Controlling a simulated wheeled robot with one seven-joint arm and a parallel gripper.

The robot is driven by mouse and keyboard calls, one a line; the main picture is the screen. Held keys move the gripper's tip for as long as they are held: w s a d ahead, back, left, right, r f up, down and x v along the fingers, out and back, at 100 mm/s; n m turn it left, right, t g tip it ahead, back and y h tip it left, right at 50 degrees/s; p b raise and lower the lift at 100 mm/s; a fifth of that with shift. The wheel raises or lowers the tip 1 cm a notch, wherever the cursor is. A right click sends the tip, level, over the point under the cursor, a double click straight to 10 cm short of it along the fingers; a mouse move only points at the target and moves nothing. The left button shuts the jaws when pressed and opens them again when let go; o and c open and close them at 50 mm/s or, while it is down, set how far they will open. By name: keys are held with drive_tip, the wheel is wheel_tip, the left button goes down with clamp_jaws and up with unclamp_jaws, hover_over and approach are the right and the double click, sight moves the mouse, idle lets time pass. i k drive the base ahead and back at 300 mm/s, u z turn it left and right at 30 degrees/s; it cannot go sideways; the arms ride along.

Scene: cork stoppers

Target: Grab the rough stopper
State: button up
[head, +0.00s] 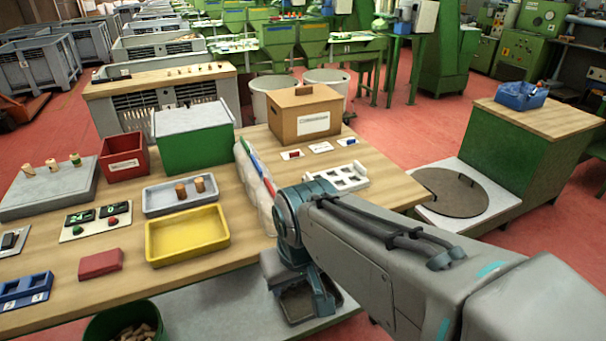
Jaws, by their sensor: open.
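Two brown cork stoppers stand upright in a grey tray (153,207) on the wooden table: a left stopper (181,191) and a right stopper (200,184). Three paler stoppers stand on a grey block at the far left: one (28,169), a middle one (53,165) and one with green on it (75,159). I cannot tell from their surfaces which stopper is the rough one. My gripper (300,300) points down at the table's front edge, right of the yellow tray (187,240). It is open and apart from every stopper. My arm hides part of the table.
A green bin of corks (125,328) stands below the front edge. A red bin (124,160), a green box (192,140) and a cardboard box (305,115) line the back. A white bag-like row (256,190) stands between the trays and a white rack (336,177).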

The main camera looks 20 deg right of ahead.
sight(180, 189)
drive_tip(key=u, duration=0.4)
drive_tip(key=i, duration=0.9)
